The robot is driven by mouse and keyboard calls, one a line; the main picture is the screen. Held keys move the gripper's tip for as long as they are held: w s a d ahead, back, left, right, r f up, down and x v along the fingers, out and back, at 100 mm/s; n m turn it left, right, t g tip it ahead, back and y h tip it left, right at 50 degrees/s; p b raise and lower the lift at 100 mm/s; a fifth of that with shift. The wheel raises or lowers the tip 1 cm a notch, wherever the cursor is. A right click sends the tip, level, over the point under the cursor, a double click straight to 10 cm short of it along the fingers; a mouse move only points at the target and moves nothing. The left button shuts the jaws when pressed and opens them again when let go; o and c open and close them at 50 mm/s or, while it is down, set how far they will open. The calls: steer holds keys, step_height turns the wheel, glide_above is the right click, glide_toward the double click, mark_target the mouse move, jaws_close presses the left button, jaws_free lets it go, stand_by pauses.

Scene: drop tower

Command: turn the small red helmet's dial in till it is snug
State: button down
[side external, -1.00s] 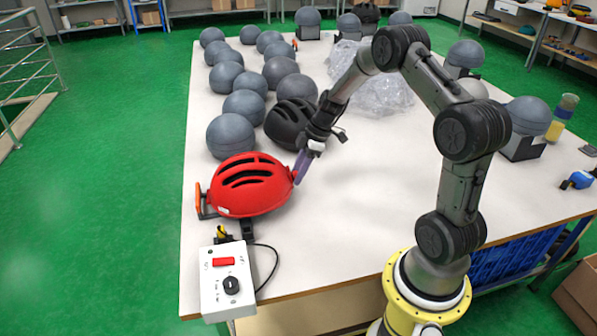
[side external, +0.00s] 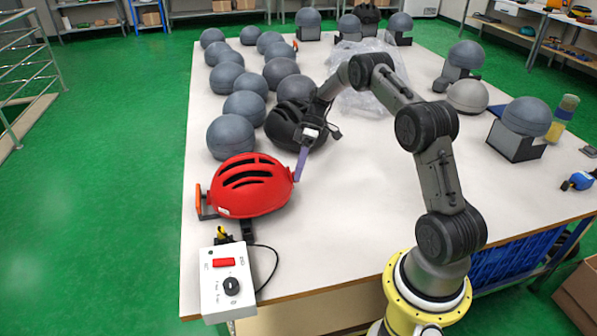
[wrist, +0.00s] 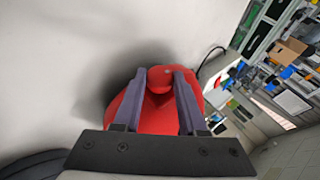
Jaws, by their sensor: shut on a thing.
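The small red helmet (side external: 250,188) lies near the table's left front edge, its dark vents facing up. Its dial (wrist: 160,78) shows in the wrist view as a small red knob at the helmet's end. My gripper (side external: 298,178) is at the helmet's right end in the side view. In the wrist view its two purple-grey fingers (wrist: 158,86) stand on either side of the dial and are shut on it.
A white control box (side external: 228,280) with a red switch and black knob stands at the table's front corner. A black helmet (side external: 288,128) sits behind my gripper, close to my wrist. Several grey headforms (side external: 230,136) fill the table's left side. The table's middle front is clear.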

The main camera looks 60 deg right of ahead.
steer(key=y, duration=0.1)
steer(key=m+g+y, duration=0.1)
steer(key=y, duration=0.1)
steer(key=m+g+y, duration=0.1)
steer(key=shift+w+d+f, duration=0.15)
steer(key=shift+d+f, duration=0.05)
steer(key=shift+f, duration=0.1)
steer(key=shift+y, duration=0.4)
steer(key=shift+c, duration=2.2)
jaws_free()
steer(key=shift+r, duration=0.1)
steer(key=shift+r, duration=0.25)
step_height(320, 180, up, 3)
steer(key=shift+f, duration=0.15)
steer(key=s+a+r, duration=0.6)
steer(key=s+r, duration=0.3)
steer(key=s, duration=0.3)
steer(key=shift+s+r, duration=0.3)
steer(key=shift+s, duration=0.05)
